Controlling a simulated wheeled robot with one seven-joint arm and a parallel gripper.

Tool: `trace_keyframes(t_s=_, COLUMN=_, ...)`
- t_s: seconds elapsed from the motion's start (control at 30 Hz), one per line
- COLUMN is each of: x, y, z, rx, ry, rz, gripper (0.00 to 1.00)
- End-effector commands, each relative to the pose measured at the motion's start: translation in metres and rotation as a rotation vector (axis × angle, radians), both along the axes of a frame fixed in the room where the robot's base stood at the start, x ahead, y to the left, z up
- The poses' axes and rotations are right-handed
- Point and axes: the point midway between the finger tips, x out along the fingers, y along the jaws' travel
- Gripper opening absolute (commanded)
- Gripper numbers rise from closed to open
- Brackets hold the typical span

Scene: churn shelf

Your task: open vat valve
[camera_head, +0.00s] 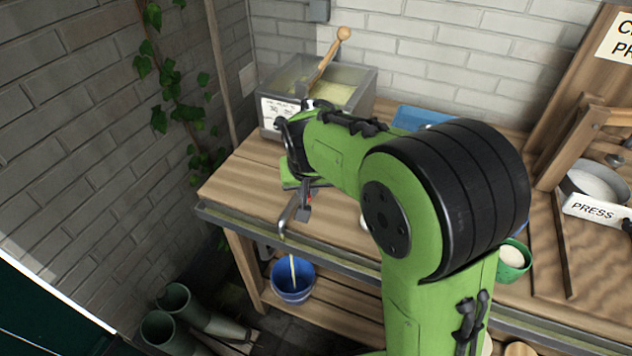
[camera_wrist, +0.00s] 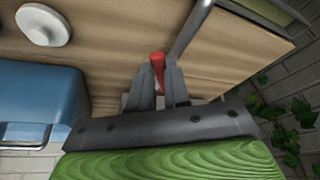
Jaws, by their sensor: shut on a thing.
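The vat (camera_head: 362,100) is a grey metal box with pale yellow contents and a white label, at the back left of the bench. A grey spout pipe (camera_head: 287,218) curves down over the bench's front edge; it also shows in the wrist view (camera_wrist: 188,32). The red valve handle (camera_wrist: 157,62) is beside the pipe. My gripper (camera_wrist: 158,85) is shut on the handle, with its red end showing between the fingers. In the head view, my gripper (camera_head: 304,211) is partly hidden by my arm. A pale thin streak (camera_head: 292,268) runs below the spout into a blue bucket (camera_head: 294,285).
A wooden paddle (camera_head: 331,57) stands in the vat. A blue container (camera_head: 420,117) is behind my arm. A green cup (camera_head: 513,262) and a press (camera_head: 594,190) are at right. A brick wall rises at left.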

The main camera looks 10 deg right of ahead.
Motion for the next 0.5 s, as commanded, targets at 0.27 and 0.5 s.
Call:
trace_keyframes(t_s=0.27, x=0.004, y=0.019, z=0.002, rx=0.000, ry=0.002, rz=-0.239, gripper=0.00)
trace_keyframes(t_s=0.5, x=0.010, y=0.029, z=0.002, rx=0.001, ry=0.001, rz=-0.403, gripper=0.00)
